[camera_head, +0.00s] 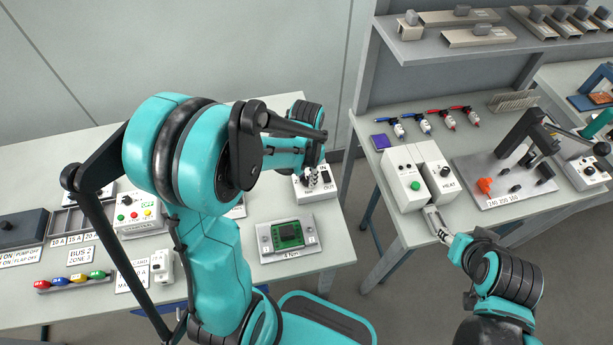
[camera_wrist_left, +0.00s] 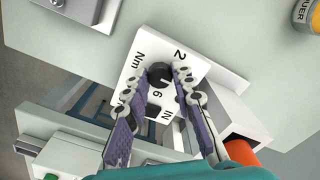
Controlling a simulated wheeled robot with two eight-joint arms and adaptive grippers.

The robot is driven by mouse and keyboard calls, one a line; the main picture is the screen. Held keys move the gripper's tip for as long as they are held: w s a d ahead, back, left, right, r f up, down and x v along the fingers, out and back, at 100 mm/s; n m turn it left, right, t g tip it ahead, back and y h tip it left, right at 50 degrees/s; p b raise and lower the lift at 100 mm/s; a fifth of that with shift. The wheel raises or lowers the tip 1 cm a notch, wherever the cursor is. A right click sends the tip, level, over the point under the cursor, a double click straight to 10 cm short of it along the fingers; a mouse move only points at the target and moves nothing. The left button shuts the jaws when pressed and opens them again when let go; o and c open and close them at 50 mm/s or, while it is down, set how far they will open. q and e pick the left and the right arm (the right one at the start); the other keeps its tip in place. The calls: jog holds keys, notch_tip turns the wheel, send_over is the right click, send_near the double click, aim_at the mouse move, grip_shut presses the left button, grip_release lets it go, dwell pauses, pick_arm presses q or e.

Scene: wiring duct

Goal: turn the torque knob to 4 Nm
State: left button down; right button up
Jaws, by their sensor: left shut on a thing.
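The torque knob (camera_wrist_left: 160,74) is a dark round knob on a white panel (camera_wrist_left: 135,62) in the left wrist view. The panel shows "Nm", "2", "6" and "IN"; other marks are hidden behind the fingers. My left gripper (camera_wrist_left: 160,88) has one purple-padded finger on each side of the knob and is shut on it. The knob's pointer direction cannot be made out. In the head view my left gripper (camera_head: 312,178) is at a white box (camera_head: 318,192) near the table's right edge. My right gripper (camera_head: 440,230) is by the HEAT box at the right bench; its fingers are unclear.
A fixture (camera_head: 265,243) with a green board carries a "4 Nm" label on the left table. Button boxes and coloured parts stand further left. The right bench holds the HEAT box (camera_head: 433,165), coloured drivers and a press. A floor gap separates the tables.

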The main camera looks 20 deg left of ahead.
dwell(0.3)
pick_arm(q)
jog(key=c, duration=1.3)
grip_release()
jog(key=shift+o, duration=0.2)
notch_tip(320, 180, up, 12)
jog(key=n+t+b, duration=0.3)
jog(key=t, duration=0.4)
send_near(307, 183)
jog(key=d+r, duration=0.1)
jog(key=s+d+r, duration=0.1)
jog(key=r, duration=0.1)
jog(key=s+d+r, duration=0.1)
jog(key=shift+s+r, duration=0.2)
